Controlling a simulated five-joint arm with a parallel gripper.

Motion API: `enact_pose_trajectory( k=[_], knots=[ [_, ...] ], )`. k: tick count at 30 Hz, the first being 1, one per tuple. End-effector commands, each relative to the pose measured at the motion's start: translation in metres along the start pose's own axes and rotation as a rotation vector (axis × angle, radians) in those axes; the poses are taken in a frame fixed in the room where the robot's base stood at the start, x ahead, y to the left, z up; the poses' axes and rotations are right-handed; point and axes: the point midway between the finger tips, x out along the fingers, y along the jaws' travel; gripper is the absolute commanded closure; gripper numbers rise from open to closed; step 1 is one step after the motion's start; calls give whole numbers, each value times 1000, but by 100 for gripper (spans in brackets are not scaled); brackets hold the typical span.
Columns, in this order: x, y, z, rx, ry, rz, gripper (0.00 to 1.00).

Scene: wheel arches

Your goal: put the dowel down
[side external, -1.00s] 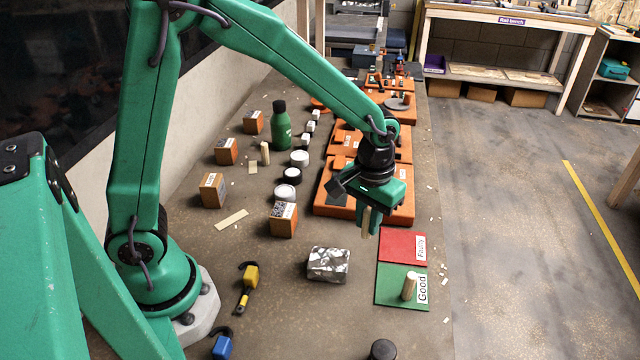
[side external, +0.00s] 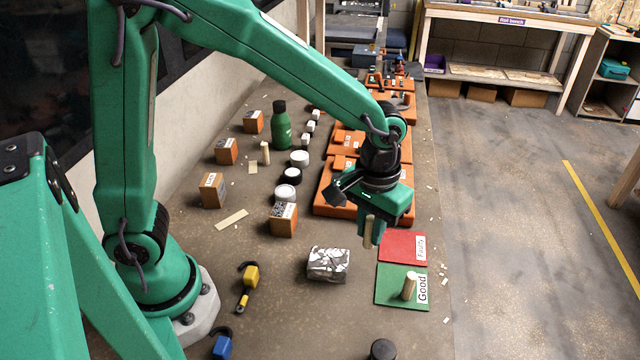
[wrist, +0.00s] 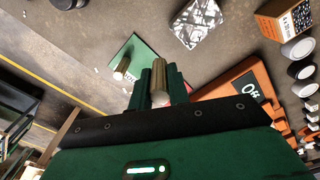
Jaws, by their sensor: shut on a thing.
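My gripper (side external: 372,235) is shut on a wooden dowel (side external: 368,231), which hangs upright below the fingers. The held dowel also shows between the fingers in the wrist view (wrist: 159,82). It is above the bench, just left of the red "Faulty" mat (side external: 402,246); whether it touches anything below is hard to tell. The green "Good" mat (side external: 388,292) lies in front of the red mat. A second dowel (side external: 409,286) stands upright on the green mat; it also shows in the wrist view (wrist: 122,68).
A foil-wrapped block (side external: 328,264) lies left of the mats. An orange fixture board (side external: 335,203) lies behind my gripper. Wooden blocks, white-lidded jars and a green bottle (side external: 281,125) stand further left. The bench between the foil block and the green mat is clear.

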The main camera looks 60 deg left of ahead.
Motion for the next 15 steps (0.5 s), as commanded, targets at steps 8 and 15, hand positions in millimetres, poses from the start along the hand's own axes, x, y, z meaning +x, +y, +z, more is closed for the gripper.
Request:
enact_pose_trajectory(
  k=[8,15],
  knots=[
    [-1,-5,-2,-20,1,0,100],
    [-9,-33,-13,-127,1,1,100]
  ],
)
